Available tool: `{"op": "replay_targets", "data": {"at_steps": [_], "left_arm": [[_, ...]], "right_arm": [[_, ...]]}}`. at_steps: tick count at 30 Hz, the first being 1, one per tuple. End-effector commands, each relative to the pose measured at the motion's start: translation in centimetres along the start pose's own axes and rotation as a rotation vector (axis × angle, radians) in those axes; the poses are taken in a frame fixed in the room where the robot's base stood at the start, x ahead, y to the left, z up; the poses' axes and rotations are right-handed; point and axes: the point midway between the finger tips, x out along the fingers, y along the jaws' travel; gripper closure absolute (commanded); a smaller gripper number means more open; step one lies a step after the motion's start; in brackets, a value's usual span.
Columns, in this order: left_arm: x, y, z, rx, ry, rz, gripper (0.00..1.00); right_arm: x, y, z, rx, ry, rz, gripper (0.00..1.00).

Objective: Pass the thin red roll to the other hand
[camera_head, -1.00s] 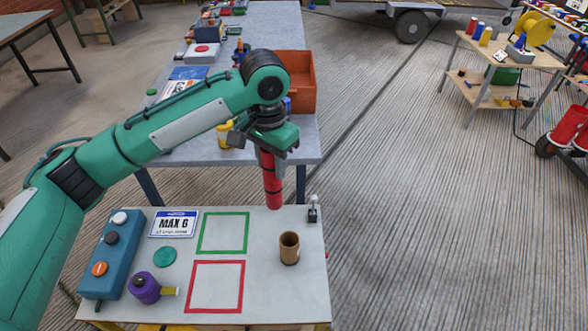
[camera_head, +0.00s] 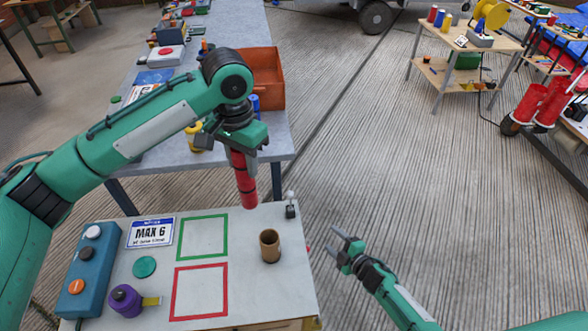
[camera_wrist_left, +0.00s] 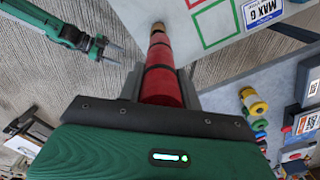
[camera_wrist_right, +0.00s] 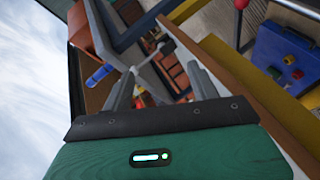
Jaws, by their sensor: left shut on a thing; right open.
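The thin red roll (camera_head: 243,180) has dark bands and hangs nearly upright, slightly tilted, above the back edge of the white table. My left gripper (camera_head: 238,146) is shut on its upper end. In the left wrist view the roll (camera_wrist_left: 162,84) extends away from between the fingers, its far end near the brown cup. My right gripper (camera_head: 342,248) is open and empty, just off the table's right edge, to the right of the roll and lower in the picture. It also shows in the left wrist view (camera_wrist_left: 112,50). Its fingers are apart in the right wrist view (camera_wrist_right: 160,85).
A brown cup (camera_head: 270,246) and a small lever switch (camera_head: 290,206) stand on the table's right side. A blue button box (camera_head: 88,268), purple spool (camera_head: 124,299) and green and red outlined squares lie to the left. An orange bin (camera_head: 262,80) sits on the grey table behind.

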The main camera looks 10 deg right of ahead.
Motion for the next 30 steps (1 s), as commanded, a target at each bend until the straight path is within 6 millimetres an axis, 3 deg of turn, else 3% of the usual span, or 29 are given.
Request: {"op": "replay_targets", "data": {"at_steps": [1, 8, 12, 16, 18, 22, 27, 30], "left_arm": [[0.0, 0.0, 0.0, 0.000, 0.000, 0.000, 1.00], [0.0, 0.0, 0.0, 0.000, 0.000, 0.000, 1.00], [0.0, 0.0, 0.0, 0.000, 0.000, 0.000, 1.00], [0.0, 0.0, 0.0, 0.000, 0.000, 0.000, 1.00], [0.0, 0.0, 0.0, 0.000, 0.000, 0.000, 1.00], [0.0, 0.0, 0.0, 0.000, 0.000, 0.000, 1.00], [0.0, 0.0, 0.0, 0.000, 0.000, 0.000, 1.00], [0.0, 0.0, 0.0, 0.000, 0.000, 0.000, 1.00]], "right_arm": [[0.9, 3.0, -1.4, -0.081, 0.061, 0.035, 0.39], [2.7, 14.0, -9.5, -0.490, 0.340, 0.180, 0.39], [2.0, 20.0, -15.4, -0.799, 0.520, 0.274, 0.39], [-0.1, 24.7, -21.3, -1.153, 0.699, 0.363, 0.39], [-1.6, 26.5, -24.1, -1.362, 0.791, 0.403, 0.39], [-4.4, 28.5, -27.7, -1.704, 0.920, 0.450, 0.39], [-6.8, 29.6, -29.7, -2.006, 1.012, 0.465, 0.39], [-7.5, 29.8, -30.1, -2.099, 1.035, 0.462, 0.39]]}}
